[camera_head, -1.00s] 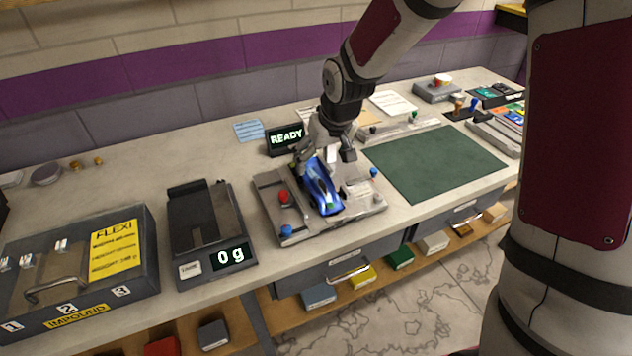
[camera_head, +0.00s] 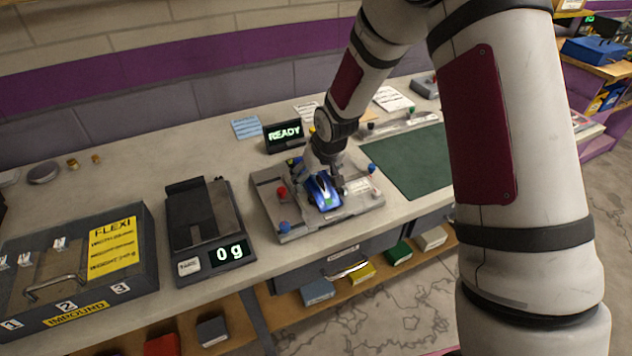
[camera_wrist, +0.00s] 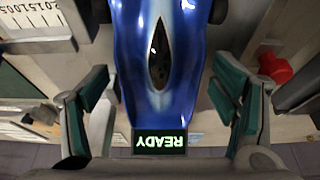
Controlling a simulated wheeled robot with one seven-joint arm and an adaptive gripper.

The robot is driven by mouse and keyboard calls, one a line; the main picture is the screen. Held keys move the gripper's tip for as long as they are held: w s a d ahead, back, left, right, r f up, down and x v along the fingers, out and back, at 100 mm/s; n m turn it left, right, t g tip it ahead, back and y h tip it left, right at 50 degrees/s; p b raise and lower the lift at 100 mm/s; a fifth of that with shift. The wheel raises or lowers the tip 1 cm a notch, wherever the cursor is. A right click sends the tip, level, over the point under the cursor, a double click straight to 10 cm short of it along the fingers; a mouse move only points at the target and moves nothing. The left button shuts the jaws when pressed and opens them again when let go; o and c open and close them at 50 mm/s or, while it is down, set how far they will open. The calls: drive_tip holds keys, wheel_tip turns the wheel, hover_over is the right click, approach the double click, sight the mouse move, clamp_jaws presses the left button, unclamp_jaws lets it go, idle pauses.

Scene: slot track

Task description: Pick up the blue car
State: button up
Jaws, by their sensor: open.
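The blue car (camera_head: 323,191) sits on a grey fixture plate (camera_head: 299,229) on the bench. In the wrist view the blue car (camera_wrist: 160,60) fills the middle, with a dark cockpit opening. My gripper (camera_head: 321,186) is lowered over the car from above. In the wrist view my gripper (camera_wrist: 162,115) is open, with one green-padded finger on each side of the car and a gap between each finger and the body. The car's far end is cut off in the wrist view.
A red knob (camera_head: 282,193) and a blue knob (camera_head: 285,227) stand on the plate near the car. A READY display (camera_head: 284,135) stands behind. A scale (camera_head: 208,232) reading 0 g is at left; a green mat (camera_head: 408,160) lies at right.

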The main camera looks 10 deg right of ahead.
drive_tip(key=c, duration=1.3)
